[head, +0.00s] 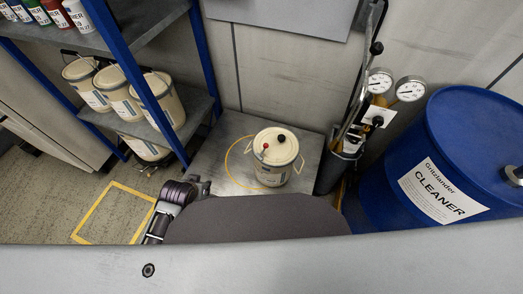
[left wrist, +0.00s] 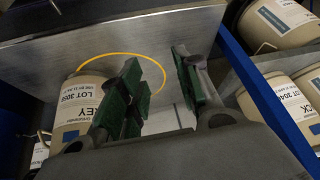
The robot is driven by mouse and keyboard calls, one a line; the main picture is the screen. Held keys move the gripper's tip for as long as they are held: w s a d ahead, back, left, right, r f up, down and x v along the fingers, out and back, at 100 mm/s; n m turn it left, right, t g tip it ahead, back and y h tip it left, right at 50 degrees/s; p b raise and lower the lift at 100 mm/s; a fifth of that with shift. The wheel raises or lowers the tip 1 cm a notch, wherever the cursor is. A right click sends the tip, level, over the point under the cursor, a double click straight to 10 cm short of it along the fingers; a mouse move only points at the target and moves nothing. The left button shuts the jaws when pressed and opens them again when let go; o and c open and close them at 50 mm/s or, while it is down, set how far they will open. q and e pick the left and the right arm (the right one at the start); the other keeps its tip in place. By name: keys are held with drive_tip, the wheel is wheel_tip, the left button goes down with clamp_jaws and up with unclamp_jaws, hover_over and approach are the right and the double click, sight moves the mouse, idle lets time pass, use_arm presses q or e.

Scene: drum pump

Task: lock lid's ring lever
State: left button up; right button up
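The cream pail (head: 270,178) stands upright on a metal plate, with its lid (head: 276,147) on top. The lid carries a black knob (head: 281,138) and a small red-tipped part (head: 265,146), which may be the ring lever; it is too small to tell its position. My left gripper (head: 203,187) is low and to the left of the pail, apart from it. In the left wrist view its green-padded fingers (left wrist: 160,82) are spread with nothing between them, and a labelled pail (left wrist: 85,98) shows beyond at the left. My right gripper is not seen.
A shelf with blue posts (head: 203,65) and several pails stands left. A pump with gauges (head: 380,82) and a blue drum (head: 450,125) stand right, close to the plate.

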use_arm(q)
drive_tip(key=w+d+r+m+t+h, duration=0.3)
drive_tip(key=w+d+r+t+h, duration=0.35)
drive_tip(key=w+d+r, duration=0.4)
drive_tip(key=m+g+h, duration=0.4)
drive_tip(key=m+h, duration=0.2)
drive_tip(key=h, duration=0.3)
approach(258, 157)
drive_tip(key=shift+t, duration=0.25)
drive_tip(key=shift+s+a+r, duration=0.2)
drive_tip(key=shift+a+r, duration=0.1)
drive_tip(key=shift+r, duration=0.25)
drive_tip(key=shift+s+a+r, duration=0.2)
drive_tip(key=shift+a+r, duration=0.15)
drive_tip(key=shift+r, duration=0.25)
drive_tip(key=shift+s+a+r, duration=0.25)
drive_tip(key=shift+a+r, duration=0.05)
drive_tip(key=shift+r, duration=0.25)
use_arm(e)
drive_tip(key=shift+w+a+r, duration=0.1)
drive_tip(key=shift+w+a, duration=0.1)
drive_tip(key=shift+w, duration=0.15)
use_arm(q)
drive_tip(key=shift+d, duration=0.1)
